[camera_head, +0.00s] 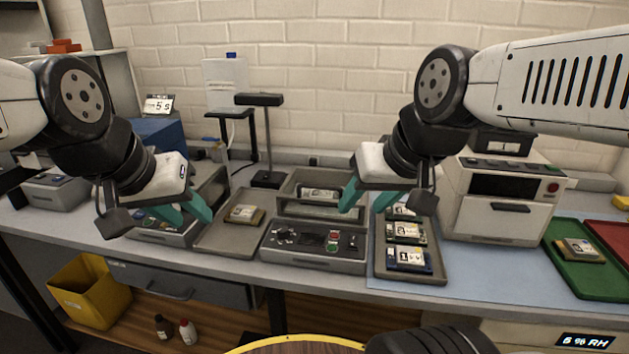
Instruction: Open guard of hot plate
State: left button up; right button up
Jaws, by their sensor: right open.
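A grey device with a front control panel (315,243) stands in the middle of the bench. Behind its panel is a grey frame-like enclosure (292,187) with a small labelled unit (318,194) inside. I cannot tell for sure which device is the hot plate; another low grey device (158,237) sits partly hidden behind my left gripper. My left gripper (180,212), with teal fingers apart, is over that left device and looks empty. My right gripper (367,201) is open and empty at the right end of the middle enclosure; contact with it cannot be told.
A grey tray (216,241) with one unit lies left of the middle device. A tray (437,266) with several labelled units lies right of it. A white oven-like box (502,213) and a green tray (592,281) stand further right. A black stand (267,140) rises behind.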

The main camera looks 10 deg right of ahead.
jog(key=shift+w, duration=0.15)
jog(key=shift+c, duration=1.1)
jog(key=n+g+h, duration=0.3)
jog(key=n+g, duration=0.1)
jog(key=n, duration=1)
send_near(324, 186)
jog(key=x, duration=0.8)
grip_shut()
